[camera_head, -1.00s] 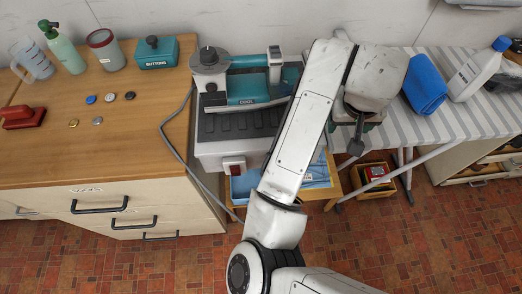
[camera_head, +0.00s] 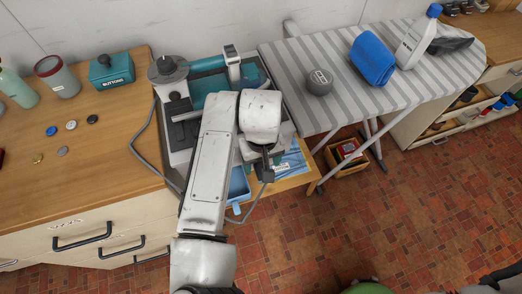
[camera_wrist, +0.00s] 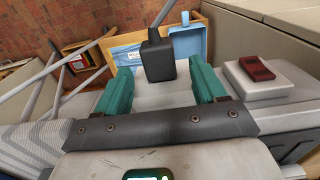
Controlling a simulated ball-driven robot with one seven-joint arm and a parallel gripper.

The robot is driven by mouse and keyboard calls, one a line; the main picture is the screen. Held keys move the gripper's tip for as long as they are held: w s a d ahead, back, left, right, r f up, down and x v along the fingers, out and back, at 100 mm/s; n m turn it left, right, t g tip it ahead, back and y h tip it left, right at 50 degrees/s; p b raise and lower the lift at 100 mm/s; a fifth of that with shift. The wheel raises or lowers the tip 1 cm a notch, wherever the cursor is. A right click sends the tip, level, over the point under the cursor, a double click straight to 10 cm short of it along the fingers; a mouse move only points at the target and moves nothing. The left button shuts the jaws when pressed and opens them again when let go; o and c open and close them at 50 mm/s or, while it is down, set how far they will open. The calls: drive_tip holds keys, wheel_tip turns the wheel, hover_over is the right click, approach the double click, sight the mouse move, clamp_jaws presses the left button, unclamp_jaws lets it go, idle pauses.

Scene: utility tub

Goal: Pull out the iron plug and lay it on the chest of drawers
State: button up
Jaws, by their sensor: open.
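The black iron plug (camera_wrist: 158,60) shows in the wrist view, with its cord running up and away. My gripper (camera_wrist: 162,82) is open, with one teal finger on each side of the plug and gaps between. I cannot tell how firmly the plug sits in its socket. In the head view my gripper (camera_head: 265,162) is at the front right of the ironing station, and my arm hides part of that front. The chest of drawers (camera_head: 105,165) is at the left, with a wooden top and pale drawer fronts.
A teal buttons box (camera_head: 112,70), a grey cup (camera_head: 57,77) and several loose buttons stand on the chest. Its middle and front top are clear. The striped ironing board (camera_head: 335,105) is at the right, with a blue towel (camera_head: 373,58). A pale block with a red switch (camera_wrist: 257,68) is beside the plug.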

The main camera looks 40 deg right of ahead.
sight(261, 167)
drive_tip(key=shift+f, duration=1.35)
drive_tip(key=c, duration=1.1)
